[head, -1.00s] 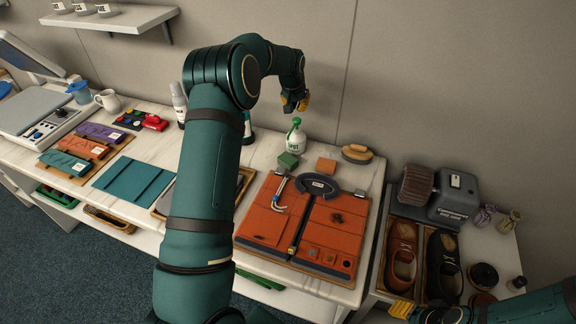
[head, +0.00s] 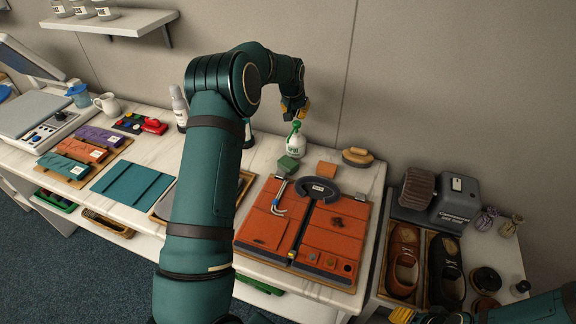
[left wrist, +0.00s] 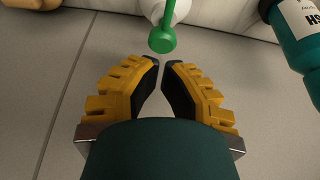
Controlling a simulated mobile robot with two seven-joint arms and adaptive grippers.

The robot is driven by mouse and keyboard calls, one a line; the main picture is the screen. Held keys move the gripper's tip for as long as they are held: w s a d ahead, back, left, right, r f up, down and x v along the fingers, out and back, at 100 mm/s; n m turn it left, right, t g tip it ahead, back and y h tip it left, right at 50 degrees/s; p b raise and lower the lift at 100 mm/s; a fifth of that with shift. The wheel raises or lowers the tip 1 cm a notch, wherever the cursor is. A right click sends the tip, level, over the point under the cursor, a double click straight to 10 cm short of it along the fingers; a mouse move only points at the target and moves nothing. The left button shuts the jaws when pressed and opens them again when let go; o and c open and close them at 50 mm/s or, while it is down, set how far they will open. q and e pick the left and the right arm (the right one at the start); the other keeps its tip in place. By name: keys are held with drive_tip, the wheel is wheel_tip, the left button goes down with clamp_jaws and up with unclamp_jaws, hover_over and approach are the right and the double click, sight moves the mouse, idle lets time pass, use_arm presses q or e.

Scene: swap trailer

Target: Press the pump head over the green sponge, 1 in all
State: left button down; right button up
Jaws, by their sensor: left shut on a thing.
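A white bottle (head: 297,146) with a green pump head (head: 296,126) stands upright at the back of the bench. The green sponge (head: 287,165) lies just in front of it. My left gripper (head: 294,113) points down right above the pump head. In the left wrist view its fingertips (left wrist: 161,64) are almost together, and the green pump head (left wrist: 162,40) shows just past them.
An orange block (head: 326,169) and a brush (head: 357,157) lie right of the bottle. An orange leather panel (head: 334,236) lies in front, with a hooked metal tool on it. Shoes and a polishing machine (head: 455,198) stand at right. A dark green bottle (left wrist: 294,38) shows in the left wrist view.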

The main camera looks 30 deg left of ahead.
sight(296, 123)
use_arm(q)
drive_tip(key=shift+f, duration=0.2)
idle(0.6)
drive_tip(key=shift+f+b, duration=1.45)
drive_tip(key=shift+f, duration=0.7)
drive_tip(key=shift+s+r, duration=0.1)
drive_tip(key=shift+r+p, duration=1.3)
drive_tip(key=shift+r, duration=0.9)
wheel_tip(296, 123, up, 6)
drive_tip(key=p, duration=0.3)
drive_tip(key=shift+p, duration=0.35)
